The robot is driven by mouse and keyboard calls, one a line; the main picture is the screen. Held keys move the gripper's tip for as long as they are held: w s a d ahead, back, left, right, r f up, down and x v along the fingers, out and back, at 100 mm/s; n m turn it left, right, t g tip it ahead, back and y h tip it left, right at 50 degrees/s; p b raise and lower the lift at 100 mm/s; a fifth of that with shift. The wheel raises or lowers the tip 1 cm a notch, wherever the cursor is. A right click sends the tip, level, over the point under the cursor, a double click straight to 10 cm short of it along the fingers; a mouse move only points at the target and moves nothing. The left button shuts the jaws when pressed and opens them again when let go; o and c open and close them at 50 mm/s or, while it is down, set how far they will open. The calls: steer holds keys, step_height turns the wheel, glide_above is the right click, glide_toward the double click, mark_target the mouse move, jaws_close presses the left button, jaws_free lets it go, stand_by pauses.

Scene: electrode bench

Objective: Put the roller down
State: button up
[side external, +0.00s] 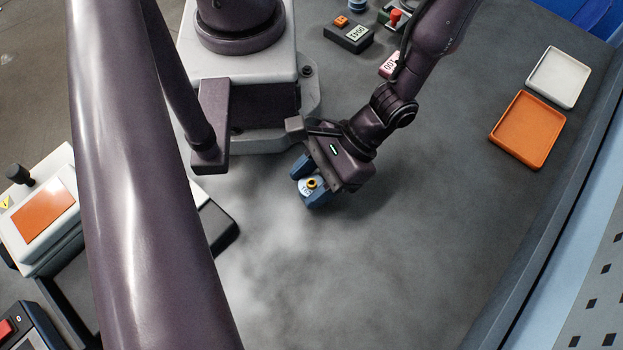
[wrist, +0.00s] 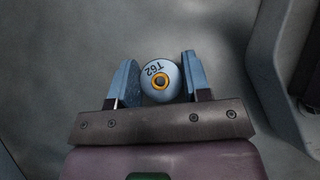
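The roller (wrist: 160,75) is a short round piece with a pale blue-white end face, a dark mark that looks like T62, and a yellow-orange ring around a dark centre. In the wrist view it sits between the two blue fingers of my gripper (wrist: 158,82), which touch it on both sides. In the side external view the roller (side external: 305,188) shows small between the fingers of my gripper (side external: 309,182), over the grey bench (side external: 400,250) in front of my base. I cannot tell whether its underside touches the bench.
An orange tray (side external: 526,130) and a white tray (side external: 558,77) lie at the right of the bench. A dark box with a display (side external: 350,36) and small devices with a red button (side external: 395,18) stand at the back. A white machine (side external: 42,215) stands at left. The bench's middle is clear.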

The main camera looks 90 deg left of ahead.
mark_target(311, 183)
steer(key=c, duration=0.5)
step_height(311, 183, up, 18)
steer(key=shift+r, duration=0.1)
stand_by(0.4)
